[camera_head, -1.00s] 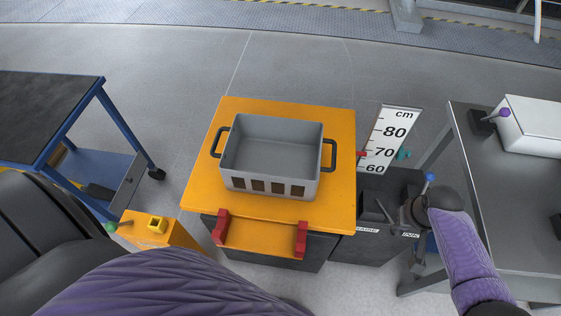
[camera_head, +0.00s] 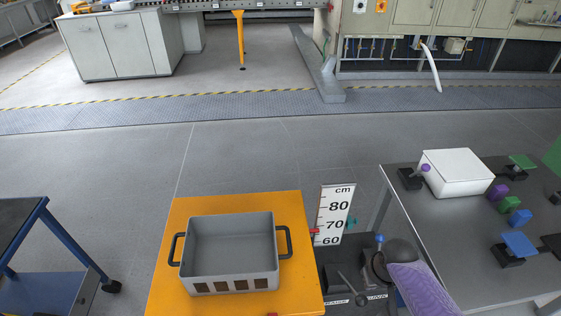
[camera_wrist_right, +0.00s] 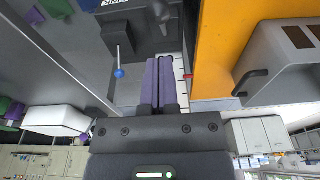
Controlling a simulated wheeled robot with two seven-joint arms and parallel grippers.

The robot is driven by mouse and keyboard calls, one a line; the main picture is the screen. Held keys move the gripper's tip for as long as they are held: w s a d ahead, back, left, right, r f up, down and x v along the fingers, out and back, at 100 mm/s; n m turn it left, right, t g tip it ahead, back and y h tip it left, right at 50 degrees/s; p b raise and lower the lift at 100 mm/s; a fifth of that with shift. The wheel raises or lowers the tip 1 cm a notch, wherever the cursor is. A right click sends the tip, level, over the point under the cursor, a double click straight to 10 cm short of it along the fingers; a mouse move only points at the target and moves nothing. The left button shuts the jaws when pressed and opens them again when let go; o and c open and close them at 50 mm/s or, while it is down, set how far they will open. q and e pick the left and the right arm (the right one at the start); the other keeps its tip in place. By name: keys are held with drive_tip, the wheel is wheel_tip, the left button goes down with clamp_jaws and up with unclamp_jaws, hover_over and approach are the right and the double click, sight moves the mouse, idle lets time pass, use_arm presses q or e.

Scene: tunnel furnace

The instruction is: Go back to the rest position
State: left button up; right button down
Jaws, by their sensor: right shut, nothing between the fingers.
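My right arm with its purple sleeve comes in at the lower right of the head view, beside the lift table. In the right wrist view my right gripper (camera_wrist_right: 160,62) shows two purple fingers side by side, shut, with nothing held. The fingers lie in front of the white height scale (camera_head: 334,213), close to a red-tipped pointer (camera_wrist_right: 188,76) and a blue-knobbed lever (camera_wrist_right: 119,73). I cannot tell from the picture how far the fingers stand from them. In the head view the arm hides the fingertips. My left gripper is out of both current views.
A grey crate (camera_head: 230,242) with black handles stands on the orange platform (camera_head: 162,290). A grey table (camera_head: 440,250) at the right holds a white box (camera_head: 455,172) and several coloured blocks. A blue-framed cart (camera_head: 45,285) is at the left. The floor behind is open.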

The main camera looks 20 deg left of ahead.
drive_tip(key=s+d+f+m+b, duration=0.1)
drive_tip(key=s+d+f+b, duration=0.25)
drive_tip(key=s+f, duration=1.2)
drive_tip(key=s+d+f+b, duration=0.1)
drive_tip(key=s+f, duration=0.2)
drive_tip(key=s, duration=0.4)
drive_tip(key=s+d+f+b, duration=0.1)
drive_tip(key=s+f, duration=0.2)
drive_tip(key=s, duration=0.5)
drive_tip(key=s+d+f+g+b, duration=0.1)
drive_tip(key=s+f, duration=0.3)
drive_tip(key=s, duration=0.4)
drive_tip(key=shift+d+h, duration=0.15)
drive_tip(key=shift+h, duration=0.25)
drive_tip(key=shift+w, duration=0.1)
